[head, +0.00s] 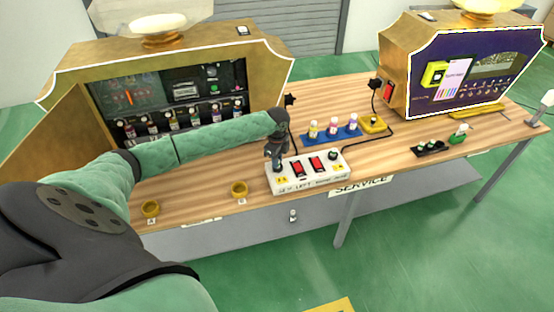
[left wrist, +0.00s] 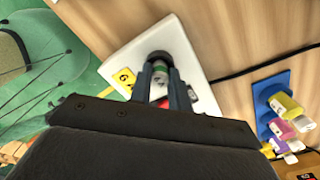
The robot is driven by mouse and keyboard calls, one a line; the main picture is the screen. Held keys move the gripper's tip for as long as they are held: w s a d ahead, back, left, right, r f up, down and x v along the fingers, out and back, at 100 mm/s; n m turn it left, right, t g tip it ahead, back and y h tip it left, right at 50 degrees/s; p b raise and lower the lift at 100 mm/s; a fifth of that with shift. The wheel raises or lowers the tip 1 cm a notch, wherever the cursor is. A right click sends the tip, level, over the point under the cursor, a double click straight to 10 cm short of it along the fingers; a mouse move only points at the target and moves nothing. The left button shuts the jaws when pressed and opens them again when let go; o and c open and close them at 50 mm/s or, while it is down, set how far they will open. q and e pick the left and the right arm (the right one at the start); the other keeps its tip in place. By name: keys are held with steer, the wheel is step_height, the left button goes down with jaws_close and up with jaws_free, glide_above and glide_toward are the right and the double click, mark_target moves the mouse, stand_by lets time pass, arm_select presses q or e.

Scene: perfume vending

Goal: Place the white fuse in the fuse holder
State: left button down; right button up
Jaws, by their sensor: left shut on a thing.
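My left gripper (head: 277,165) points down over the left end of the white switch box (head: 308,185). In the left wrist view my left gripper (left wrist: 164,92) is shut on a small cylinder, the fuse (left wrist: 159,88), with white and green parts showing. The far end of the fuse lines up with a dark round fuse holder (left wrist: 160,57) on the white box, beside a yellow label (left wrist: 124,82). I cannot tell whether the fuse is seated in it or just above it. In the head view the gripper hides the fuse and this holder. My right gripper is not in view.
The box also carries two red switches (head: 317,164) and a dark round fitting (head: 333,155). A blue rack (head: 322,138) of small bottles stands behind it. A black tray (head: 431,148) lies to the right, and a yellow ring (head: 239,189) stands left of the box.

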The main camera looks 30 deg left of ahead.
arm_select(q)
steer(key=c, duration=1.3)
jaws_free()
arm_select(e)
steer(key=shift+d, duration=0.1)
arm_select(q)
steer(key=shift+r, duration=0.3)
step_height(320, 180, up, 12)
steer(key=b, duration=0.3)
steer(key=shift+f, duration=0.25)
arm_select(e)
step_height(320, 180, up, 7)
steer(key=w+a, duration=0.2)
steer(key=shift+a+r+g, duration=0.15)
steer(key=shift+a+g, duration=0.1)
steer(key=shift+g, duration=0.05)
